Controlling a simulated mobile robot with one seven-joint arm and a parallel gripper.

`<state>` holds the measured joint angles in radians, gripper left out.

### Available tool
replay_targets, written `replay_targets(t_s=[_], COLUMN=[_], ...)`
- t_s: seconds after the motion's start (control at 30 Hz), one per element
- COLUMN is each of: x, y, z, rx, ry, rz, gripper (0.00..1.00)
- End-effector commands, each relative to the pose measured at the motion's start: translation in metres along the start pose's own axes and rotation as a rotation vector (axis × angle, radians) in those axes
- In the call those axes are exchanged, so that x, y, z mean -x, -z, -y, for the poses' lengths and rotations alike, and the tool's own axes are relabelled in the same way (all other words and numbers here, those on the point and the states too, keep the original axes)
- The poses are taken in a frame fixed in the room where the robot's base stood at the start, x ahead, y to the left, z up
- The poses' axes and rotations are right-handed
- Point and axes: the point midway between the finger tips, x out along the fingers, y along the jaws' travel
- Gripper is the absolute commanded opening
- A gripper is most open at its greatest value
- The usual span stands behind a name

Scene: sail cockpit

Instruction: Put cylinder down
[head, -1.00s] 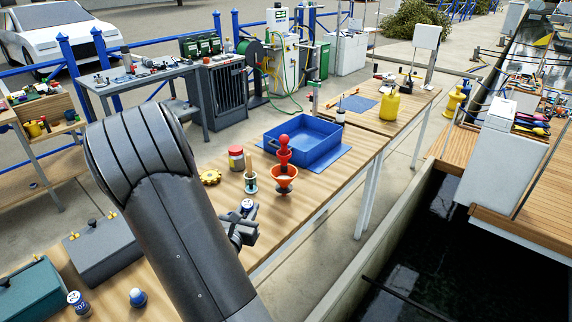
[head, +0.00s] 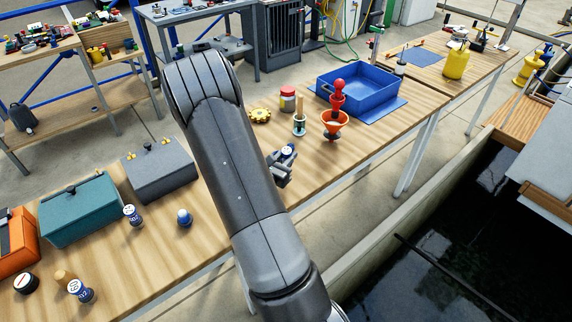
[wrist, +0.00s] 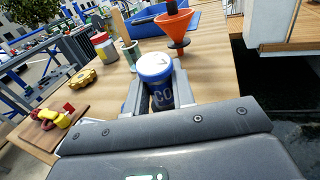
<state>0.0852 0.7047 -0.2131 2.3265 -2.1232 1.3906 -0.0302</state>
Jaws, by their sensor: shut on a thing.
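My gripper (head: 283,165) is over the wooden workbench (head: 228,180), near its right edge, shut on a small blue cylinder with a white top. The held cylinder (wrist: 156,80) stands upright between the two fingers in the wrist view, with pale lettering on its side. In the head view the cylinder's white top (head: 288,150) shows, and the arm and fingers hide most of the rest. I cannot tell whether its base touches the bench.
Close beyond my gripper stand an orange funnel (head: 335,128), a cup with a wooden-handled tool (head: 299,122), a red-lidded jar (head: 288,98) and a yellow gear (head: 260,115). A blue bin (head: 357,98) is farther back. Water lies right.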

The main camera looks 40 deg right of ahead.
Motion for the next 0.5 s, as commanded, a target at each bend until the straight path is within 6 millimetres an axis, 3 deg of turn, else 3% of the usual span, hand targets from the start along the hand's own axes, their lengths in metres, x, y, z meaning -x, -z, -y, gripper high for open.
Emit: replay_targets(t_s=[0.5], x=[0.001], y=[0.043], z=[-0.005], rx=[0.002], ry=[0.0], rz=[-0.001], gripper=[0.0])
